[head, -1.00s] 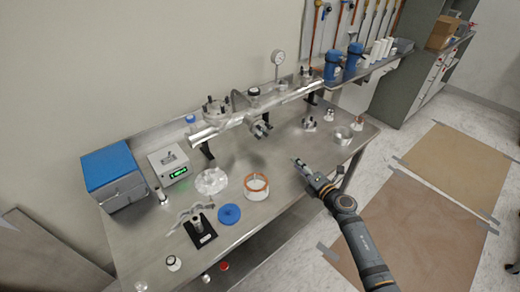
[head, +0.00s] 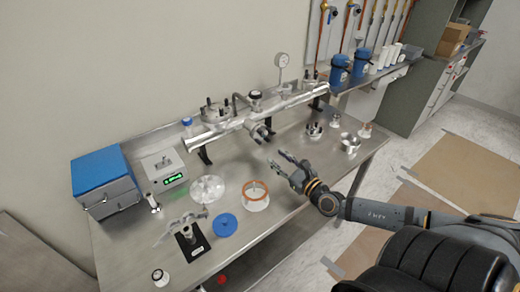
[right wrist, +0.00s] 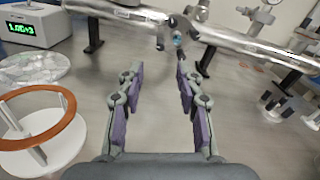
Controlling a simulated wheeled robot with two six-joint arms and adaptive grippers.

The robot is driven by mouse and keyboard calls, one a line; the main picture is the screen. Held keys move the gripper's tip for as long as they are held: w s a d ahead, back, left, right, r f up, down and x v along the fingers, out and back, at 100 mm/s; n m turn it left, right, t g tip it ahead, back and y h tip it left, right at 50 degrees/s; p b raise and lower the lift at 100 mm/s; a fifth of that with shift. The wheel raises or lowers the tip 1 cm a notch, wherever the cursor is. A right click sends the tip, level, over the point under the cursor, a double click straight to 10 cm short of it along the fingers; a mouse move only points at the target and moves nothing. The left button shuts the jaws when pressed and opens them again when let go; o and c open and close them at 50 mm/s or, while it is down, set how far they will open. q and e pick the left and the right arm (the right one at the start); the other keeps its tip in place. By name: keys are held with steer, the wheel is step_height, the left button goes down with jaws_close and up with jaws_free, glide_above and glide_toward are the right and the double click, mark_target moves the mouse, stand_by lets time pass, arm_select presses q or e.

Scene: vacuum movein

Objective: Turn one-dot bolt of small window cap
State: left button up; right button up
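A shiny metal vacuum tube (head: 235,128) lies across the back of the steel table on black supports. A small flanged port (head: 258,131) with bolts sticks out of its front; I take it to be the small window cap. The port also shows in the right wrist view (right wrist: 178,34), ahead of and above my fingers. Bolt dots are too small to read. My right gripper (head: 280,160) is open and empty, in front of the tube and apart from it. Its two purple-padded fingers stand wide apart in the right wrist view (right wrist: 158,85). My left gripper is out of view.
A white ring part with an orange rim (head: 256,194) stands left of my right gripper. A clear dish (head: 207,189), a blue disc (head: 225,225) and a readout box (head: 165,172) are farther left. A metal cup (head: 349,144) and bolted parts stand right. Table beneath my gripper is clear.

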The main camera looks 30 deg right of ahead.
mark_target(261, 144)
steer(key=w, duration=0.7)
steer(key=shift+a+r, duration=0.1)
steer(key=shift+a, duration=0.1)
steer(key=shift+w+a, duration=0.1)
steer(key=shift+w, duration=0.5)
jaws_close()
